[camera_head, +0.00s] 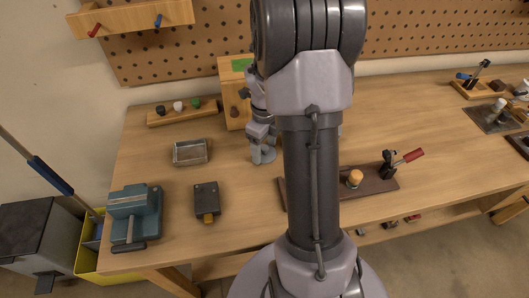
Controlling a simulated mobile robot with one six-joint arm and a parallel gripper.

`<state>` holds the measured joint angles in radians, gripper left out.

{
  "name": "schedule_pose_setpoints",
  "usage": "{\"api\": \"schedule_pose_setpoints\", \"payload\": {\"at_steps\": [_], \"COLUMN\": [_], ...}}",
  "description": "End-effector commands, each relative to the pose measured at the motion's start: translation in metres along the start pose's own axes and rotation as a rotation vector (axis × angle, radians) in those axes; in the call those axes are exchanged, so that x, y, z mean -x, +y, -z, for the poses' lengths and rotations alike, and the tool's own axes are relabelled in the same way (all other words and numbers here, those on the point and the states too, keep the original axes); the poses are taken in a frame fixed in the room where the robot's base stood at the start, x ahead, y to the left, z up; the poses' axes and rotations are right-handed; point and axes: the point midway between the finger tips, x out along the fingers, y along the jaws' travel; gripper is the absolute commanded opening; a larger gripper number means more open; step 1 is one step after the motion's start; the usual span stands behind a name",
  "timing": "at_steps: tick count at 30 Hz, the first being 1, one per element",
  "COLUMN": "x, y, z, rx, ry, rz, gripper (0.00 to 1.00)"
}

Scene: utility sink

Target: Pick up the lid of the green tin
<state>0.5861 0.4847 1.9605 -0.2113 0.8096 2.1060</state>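I cannot make out a green tin or its lid in the head view; my arm hides the middle of the bench. My gripper (262,156) is partly seen just left of the arm, low over the wooden bench or at its surface. It is in front of a wooden box with a green patch (241,65). Its fingers are too small and too covered to tell whether they are open or shut, or whether they hold anything.
On the wooden bench (140,176) are a metal tray (190,152), a teal vise (133,215), a dark block (206,200), and a rack with coloured knobs (181,113). A dark board (372,186) with a red-handled clamp (405,159) lies right of my arm. Bare bench lies farther right.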

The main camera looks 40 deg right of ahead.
Motion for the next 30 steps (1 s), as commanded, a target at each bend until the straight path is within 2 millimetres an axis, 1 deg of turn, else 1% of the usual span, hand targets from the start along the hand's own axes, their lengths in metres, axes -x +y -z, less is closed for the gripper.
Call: {"api": "schedule_pose_setpoints", "payload": {"at_steps": [1,4,5,11,13,16,20,21,22,26,30], "x": [0.0,0.0,0.0,0.001,0.004,0.015,0.037,0.042,0.039,0.041,0.045], "y": [0.0,0.0,0.0,0.0,0.0,0.0,0.0,0.002,0.007,0.028,0.055], "z": [0.0,0.0,0.0,0.0,0.0,0.0,0.0,0.002,0.007,0.027,0.052], "rx": [0.0,0.0,0.0,0.0,0.0,0.0,0.001,0.0,0.001,-0.001,0.001], "ry": [0.0,0.0,0.0,0.0,0.0,0.0,-0.001,0.0,0.001,0.0,0.001], "rz": [0.0,0.0,0.0,0.0,0.0,0.0,0.001,0.0,-0.001,-0.001,-0.001], "gripper": [0.5,0.3,0.28,0.28,0.28,0.28,0.27,0.27,0.27,0.28,0.28]}}
